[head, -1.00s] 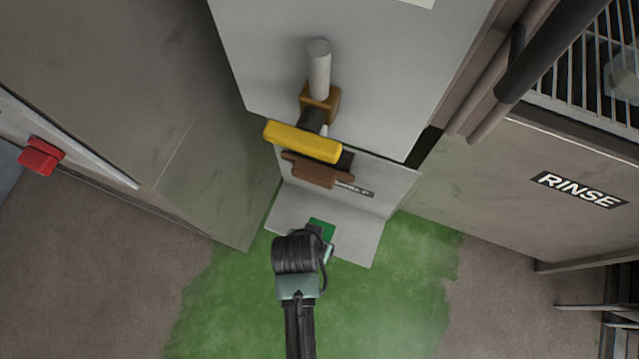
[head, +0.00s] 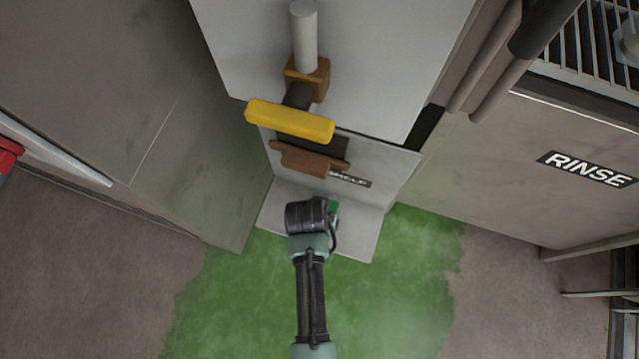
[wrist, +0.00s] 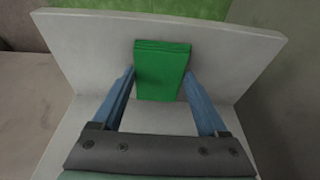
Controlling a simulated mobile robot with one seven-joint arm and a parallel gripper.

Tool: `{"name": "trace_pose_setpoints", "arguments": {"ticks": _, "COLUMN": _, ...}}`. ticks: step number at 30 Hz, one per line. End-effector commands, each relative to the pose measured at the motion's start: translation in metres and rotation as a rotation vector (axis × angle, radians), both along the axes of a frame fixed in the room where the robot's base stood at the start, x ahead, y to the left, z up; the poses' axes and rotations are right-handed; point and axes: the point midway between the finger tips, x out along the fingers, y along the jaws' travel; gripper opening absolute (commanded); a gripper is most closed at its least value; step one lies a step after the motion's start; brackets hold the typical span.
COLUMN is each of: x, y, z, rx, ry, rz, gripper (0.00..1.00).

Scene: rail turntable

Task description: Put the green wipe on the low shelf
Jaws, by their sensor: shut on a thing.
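The green wipe (wrist: 162,72) is a folded green rectangle between the blue fingers of my gripper (wrist: 160,76) in the wrist view. My gripper is shut on it. In the head view only a sliver of the wipe (head: 334,208) shows beside my dark wrist, which hides the rest and the fingertips. The low shelf (head: 355,240) is a pale grey plate with an upright back, low down in front of the tall grey panel. It also shows in the wrist view (wrist: 90,42). The wipe is over the shelf; I cannot tell whether it touches it.
A yellow bar (head: 290,121) and a brown handled piece (head: 308,159) jut out above the shelf. A grey cabinet wall stands close on the left. The RINSE unit (head: 587,168) stands on the right. Green floor (head: 410,280) is clear in front.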

Motion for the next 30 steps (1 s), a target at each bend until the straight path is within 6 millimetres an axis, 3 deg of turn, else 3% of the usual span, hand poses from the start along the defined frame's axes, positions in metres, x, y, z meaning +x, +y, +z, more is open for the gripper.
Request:
{"name": "trace_pose_setpoints", "arguments": {"ticks": 7, "x": 0.000, "y": 0.000, "z": -0.002, "rx": 0.000, "ry": 0.001, "rz": 0.000, "gripper": 0.32}}
{"name": "trace_pose_setpoints", "arguments": {"ticks": 8, "x": 0.000, "y": 0.000, "z": -0.002, "rx": 0.000, "ry": 0.001, "rz": 0.000, "gripper": 0.78}}
{"name": "trace_pose_setpoints", "arguments": {"ticks": 12, "x": 0.000, "y": 0.000, "z": -0.001, "rx": 0.000, "ry": 0.000, "rz": 0.000, "gripper": 1.00}}
{"name": "trace_pose_setpoints", "arguments": {"ticks": 22, "x": -0.001, "y": 0.000, "z": 0.008, "rx": 0.001, "ry": -0.001, "rz": 0.000, "gripper": 1.00}}
{"name": "trace_pose_setpoints", "arguments": {"ticks": 30, "x": -0.014, "y": 0.005, "z": 0.061, "rx": 0.000, "ry": -0.002, "rz": 0.000, "gripper": 1.00}}
